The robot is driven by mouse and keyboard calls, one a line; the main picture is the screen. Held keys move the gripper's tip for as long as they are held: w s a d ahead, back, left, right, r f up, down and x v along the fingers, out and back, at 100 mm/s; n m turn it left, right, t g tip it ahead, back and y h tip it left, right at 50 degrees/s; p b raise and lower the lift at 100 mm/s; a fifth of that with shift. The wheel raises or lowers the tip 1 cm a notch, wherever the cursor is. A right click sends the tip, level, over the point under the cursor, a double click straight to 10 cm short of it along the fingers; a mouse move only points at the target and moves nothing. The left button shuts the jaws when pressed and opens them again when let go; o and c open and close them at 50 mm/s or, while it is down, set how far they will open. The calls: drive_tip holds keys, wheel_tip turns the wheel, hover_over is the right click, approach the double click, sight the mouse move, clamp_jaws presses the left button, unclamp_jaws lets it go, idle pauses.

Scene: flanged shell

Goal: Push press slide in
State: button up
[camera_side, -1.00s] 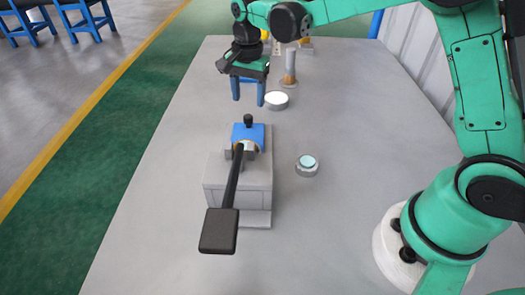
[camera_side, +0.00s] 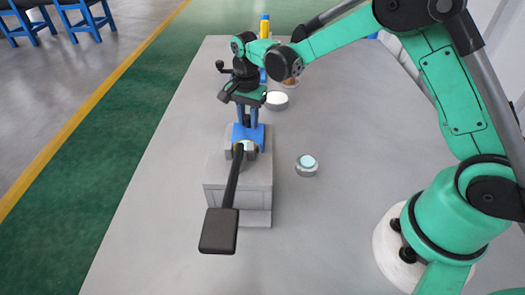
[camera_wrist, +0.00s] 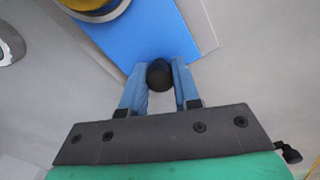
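The press is a grey block (camera_side: 238,187) with a long black lever (camera_side: 230,190) reaching toward the side camera and ending in a square black pad. A blue slide (camera_side: 255,134) sits at the block's far end; it also shows in the wrist view (camera_wrist: 140,35). A black knob (camera_wrist: 159,76) stands on the slide. My gripper (camera_side: 247,119) reaches down over it from above. In the wrist view its two blue fingers lie on either side of the knob, apparently touching it. In the side view the fingers mostly hide the knob.
A small round grey piece with a pale top (camera_side: 307,164) stands right of the press. A white round disc (camera_side: 277,100) lies behind it, near my wrist. A yellow-topped item (camera_side: 265,25) stands at the back. The table right of the press is mostly clear.

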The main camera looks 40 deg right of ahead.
sight(244, 150)
clamp_jaws()
idle(1.0)
drive_tip(key=s+a, duration=0.7)
drive_tip(key=shift+s+a, duration=0.2)
drive_tip(key=shift+s, duration=0.05)
drive_tip(key=o, duration=0.7)
unclamp_jaws()
drive_tip(key=shift+w+r, duration=0.1)
drive_tip(key=shift+r, duration=2.75)
